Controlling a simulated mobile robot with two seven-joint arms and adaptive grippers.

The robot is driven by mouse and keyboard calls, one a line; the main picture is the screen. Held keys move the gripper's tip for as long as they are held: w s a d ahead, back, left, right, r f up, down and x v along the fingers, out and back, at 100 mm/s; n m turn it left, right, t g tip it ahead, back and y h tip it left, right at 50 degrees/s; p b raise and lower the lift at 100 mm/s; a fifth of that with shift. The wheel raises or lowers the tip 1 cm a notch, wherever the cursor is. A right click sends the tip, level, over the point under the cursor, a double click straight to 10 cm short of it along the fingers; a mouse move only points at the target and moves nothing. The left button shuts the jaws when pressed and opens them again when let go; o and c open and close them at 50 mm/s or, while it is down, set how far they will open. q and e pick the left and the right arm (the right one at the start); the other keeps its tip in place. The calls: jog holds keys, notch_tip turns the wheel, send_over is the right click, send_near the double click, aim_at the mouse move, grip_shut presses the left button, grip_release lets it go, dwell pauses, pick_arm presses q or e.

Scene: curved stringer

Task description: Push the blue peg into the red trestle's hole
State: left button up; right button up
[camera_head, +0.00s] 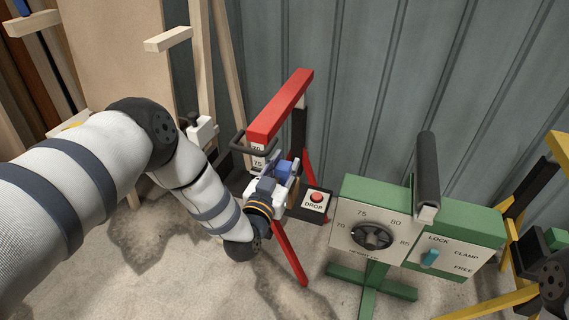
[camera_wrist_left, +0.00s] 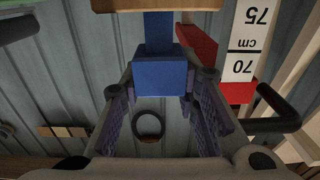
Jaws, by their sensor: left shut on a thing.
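The red trestle (camera_head: 280,107) stands against the wall, with a red top beam, splayed legs and a white scale plate marked 70 and 75. In the left wrist view its red part (camera_wrist_left: 198,45) is behind and right of the peg. My left gripper (camera_head: 282,178) is at the trestle's upright, below the beam. It is shut on the blue peg (camera_wrist_left: 160,76), whose wide head lies between the fingertips. A narrower blue shaft runs from the head to a wooden piece (camera_wrist_left: 155,5). The hole is hidden, so I cannot tell how deep the peg sits. My right gripper is not in view.
A box with a red DROP button (camera_head: 317,197) is right of the trestle. A green stand (camera_head: 460,220) with a dial, a lever and a dark roller stands further right. A yellow trestle (camera_head: 558,152) is at the right edge. Timber (camera_head: 110,50) leans at left.

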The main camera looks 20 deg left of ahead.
pick_arm(q)
jog(key=shift+f+b, duration=0.65)
jog(key=shift+f, duration=0.7)
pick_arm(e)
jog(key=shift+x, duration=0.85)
pick_arm(q)
jog(key=o, duration=1.1)
jog(key=shift+o, duration=0.2)
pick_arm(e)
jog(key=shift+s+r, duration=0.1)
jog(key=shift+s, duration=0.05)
pick_arm(q)
jog(key=s, duration=1.2)
jog(key=shift+a, duration=0.2)
